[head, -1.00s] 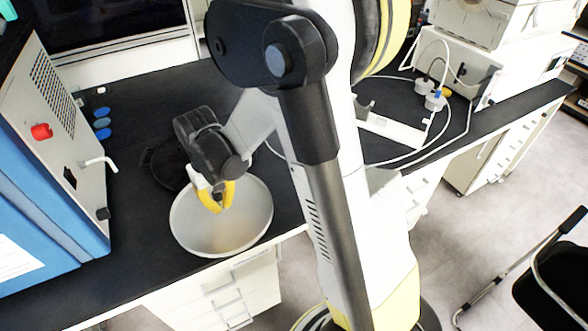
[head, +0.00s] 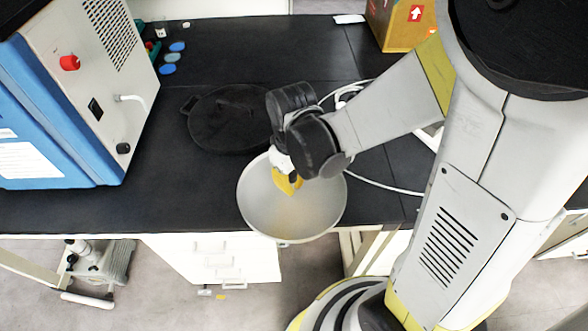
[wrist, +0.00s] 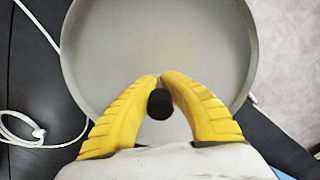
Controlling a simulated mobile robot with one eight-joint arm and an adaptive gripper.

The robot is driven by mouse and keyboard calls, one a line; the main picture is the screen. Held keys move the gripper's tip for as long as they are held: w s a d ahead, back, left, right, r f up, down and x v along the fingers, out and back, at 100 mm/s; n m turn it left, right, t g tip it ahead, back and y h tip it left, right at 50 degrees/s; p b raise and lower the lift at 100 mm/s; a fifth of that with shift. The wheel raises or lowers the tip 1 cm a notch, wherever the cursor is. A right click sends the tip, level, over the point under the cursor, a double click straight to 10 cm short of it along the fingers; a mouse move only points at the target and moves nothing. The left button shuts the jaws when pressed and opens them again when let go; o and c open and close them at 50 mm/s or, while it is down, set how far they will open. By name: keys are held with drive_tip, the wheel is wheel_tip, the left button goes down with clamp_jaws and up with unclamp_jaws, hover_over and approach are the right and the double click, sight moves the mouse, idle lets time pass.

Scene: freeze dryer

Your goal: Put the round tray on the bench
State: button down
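The round tray (head: 318,218) is pale grey, wide and shallow, with a raised rim. In the head view it overlaps the bench's front edge. I cannot tell whether its underside touches the black bench (head: 190,205). My gripper (head: 289,184) comes down over the tray's back part.
A black round lid-like disc (head: 222,130) lies on the bench behind the tray. A blue and white machine (head: 100,130) stands at the left. White cables (head: 385,185) lie to the right, and an orange box (head: 400,22) stands at the back. Bare bench lies between machine and tray.

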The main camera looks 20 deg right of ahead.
drive_tip(key=w+d+f+b, duration=0.1)
drive_tip(key=w+f, duration=0.1)
drive_tip(key=w, duration=0.1)
drive_tip(key=w+d+f+b, duration=0.1)
drive_tip(key=w+f, duration=0.1)
drive_tip(key=w, duration=0.1)
drive_tip(key=w+d+f+b, duration=0.1)
drive_tip(key=w+f, duration=0.1)
drive_tip(key=w, duration=0.1)
drive_tip(key=shift+w+d, duration=0.1)
drive_tip(key=shift+d, duration=0.25)
wheel_tip(320, 180, down, 4)
drive_tip(key=b, duration=0.2)
drive_tip(key=shift+f+b, duration=0.15)
drive_tip(key=shift+b, duration=0.15)
drive_tip(key=c, duration=2)
unclamp_jaws()
drive_tip(key=o, duration=0.4)
